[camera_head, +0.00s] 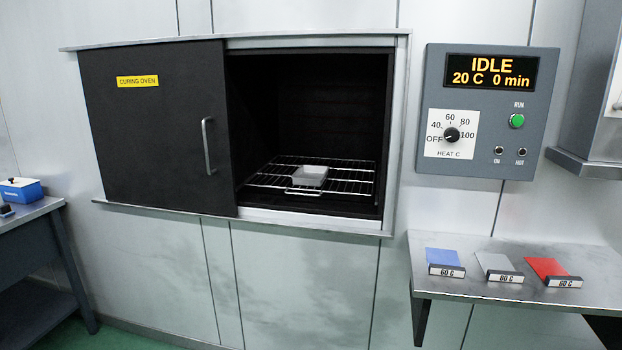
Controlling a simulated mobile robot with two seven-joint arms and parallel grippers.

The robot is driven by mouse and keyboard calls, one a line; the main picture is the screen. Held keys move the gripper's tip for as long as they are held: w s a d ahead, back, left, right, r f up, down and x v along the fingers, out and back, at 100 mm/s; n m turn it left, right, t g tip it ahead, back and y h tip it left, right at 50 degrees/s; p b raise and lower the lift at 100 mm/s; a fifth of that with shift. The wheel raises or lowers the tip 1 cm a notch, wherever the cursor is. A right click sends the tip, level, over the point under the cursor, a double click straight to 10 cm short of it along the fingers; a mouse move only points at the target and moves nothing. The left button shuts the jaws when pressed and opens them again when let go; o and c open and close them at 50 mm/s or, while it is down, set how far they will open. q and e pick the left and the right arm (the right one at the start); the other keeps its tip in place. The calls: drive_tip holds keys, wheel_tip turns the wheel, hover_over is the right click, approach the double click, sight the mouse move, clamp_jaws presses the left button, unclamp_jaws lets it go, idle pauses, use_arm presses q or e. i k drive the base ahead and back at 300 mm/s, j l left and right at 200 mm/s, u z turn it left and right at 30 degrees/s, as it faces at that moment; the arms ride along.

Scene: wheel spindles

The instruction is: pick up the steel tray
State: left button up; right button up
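A small pale grey tray (311,174), which looks like the steel tray, sits on the wire rack (270,180) inside the open curing oven (310,70). It lies toward the front middle of the rack, behind the rack's front handle (302,191). What it holds, if anything, is too small to tell. The oven's black sliding door (150,130) stands at the left, leaving the right half of the oven open. Neither of my grippers is in view.
The control panel (487,112) at the right reads IDLE, 20 C, 0 min; its knob (451,135) points near OFF. A steel shelf (590,293) below holds blue, grey and red labelled pieces. A blue box (20,191) is on the left bench (45,207).

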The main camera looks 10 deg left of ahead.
sight(312, 176)
drive_tip(key=i+j, duration=0.2)
drive_tip(key=i, duration=0.15)
drive_tip(key=i+j, duration=0.2)
drive_tip(key=i, duration=0.2)
drive_tip(key=i+j, duration=0.2)
drive_tip(key=i, duration=0.15)
